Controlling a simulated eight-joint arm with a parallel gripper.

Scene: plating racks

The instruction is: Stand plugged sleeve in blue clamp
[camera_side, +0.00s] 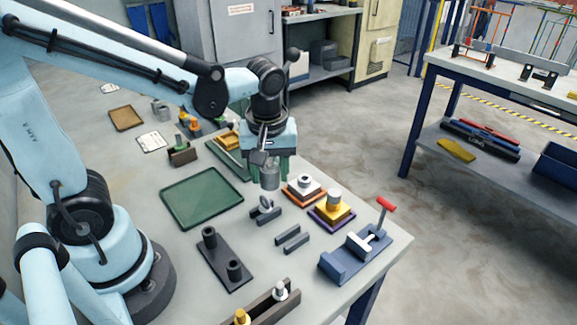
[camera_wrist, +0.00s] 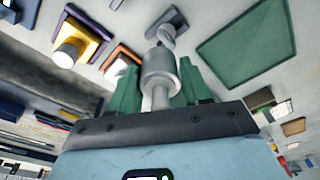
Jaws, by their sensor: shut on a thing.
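My gripper (camera_side: 271,166) has green fingers and is shut on a grey metal sleeve (camera_side: 270,180), held above the bench. In the wrist view the sleeve (camera_wrist: 159,70) is a short cylinder between the fingers, with a narrower pale stem on the side towards my gripper. Whether that stem is the plug I cannot tell. The blue clamp (camera_side: 338,262) sits near the bench's front right corner, right of and nearer the camera than my gripper. It has a red-tipped lever (camera_side: 384,204) standing up and a white T-shaped part. The clamp is not clearly seen in the wrist view.
A small grey holder with a ring (camera_side: 265,207) lies just below the sleeve. Two grey bars (camera_side: 292,240) lie between it and the clamp. Yellow-purple (camera_side: 331,214) and orange-white (camera_side: 304,188) blocks stand right. A green tray (camera_side: 201,198) and two-post plate (camera_side: 224,262) stand left.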

